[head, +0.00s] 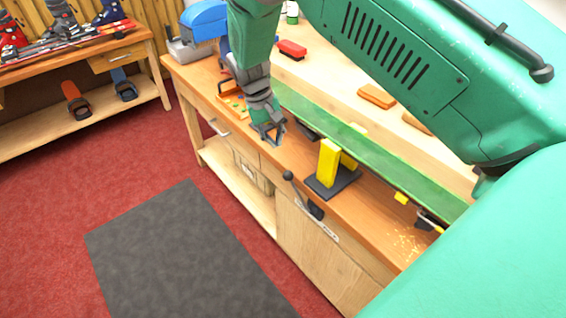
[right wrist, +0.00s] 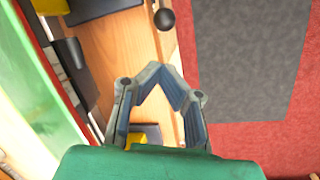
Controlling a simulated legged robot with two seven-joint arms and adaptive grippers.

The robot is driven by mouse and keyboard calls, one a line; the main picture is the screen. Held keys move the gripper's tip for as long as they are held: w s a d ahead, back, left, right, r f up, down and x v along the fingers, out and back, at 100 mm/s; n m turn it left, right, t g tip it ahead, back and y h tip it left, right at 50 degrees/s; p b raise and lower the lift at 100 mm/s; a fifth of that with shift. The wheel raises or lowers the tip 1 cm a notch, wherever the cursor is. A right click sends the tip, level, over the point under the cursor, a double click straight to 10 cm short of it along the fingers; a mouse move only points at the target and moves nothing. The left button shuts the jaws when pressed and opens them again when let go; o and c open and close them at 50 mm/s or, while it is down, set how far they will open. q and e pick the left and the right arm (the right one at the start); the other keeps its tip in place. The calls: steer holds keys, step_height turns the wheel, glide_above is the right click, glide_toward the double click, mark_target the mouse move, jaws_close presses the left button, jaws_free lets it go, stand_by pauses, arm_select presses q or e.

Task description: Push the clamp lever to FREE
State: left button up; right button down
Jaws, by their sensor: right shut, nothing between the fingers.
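The clamp lever (head: 302,194) is on the bench's front face in the head view. It has a round black knob at its upper left end and a dark pivot on a pale plate (head: 325,232); the plate's marking is too small to read. The knob (right wrist: 164,19) also shows at the top of the right wrist view. My right gripper (head: 276,141) is shut and empty above the bench's front edge, to the upper left of the lever and apart from it. Its fingertips (right wrist: 163,72) meet in the right wrist view. My left gripper is not in view.
A yellow block on a dark base (head: 330,165) stands on the bench (head: 375,222) near the lever. A long green strip (head: 345,135) runs along the bench. An orange item (head: 232,104) lies near my gripper. The floor in front, with a grey mat (head: 185,250), is clear.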

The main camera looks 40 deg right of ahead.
mark_target(285, 167)
steer(key=x, duration=0.9)
steer(key=shift+s+a+p, duration=0.15)
steer(key=shift+a+p, duration=0.05)
steer(key=shift+p, duration=0.2)
steer(key=shift+d+f, duration=0.2)
steer(key=shift+f, duration=0.3)
steer(key=shift+d+f, duration=0.1)
steer(key=shift+d, duration=0.2)
steer(key=shift+a, duration=0.1)
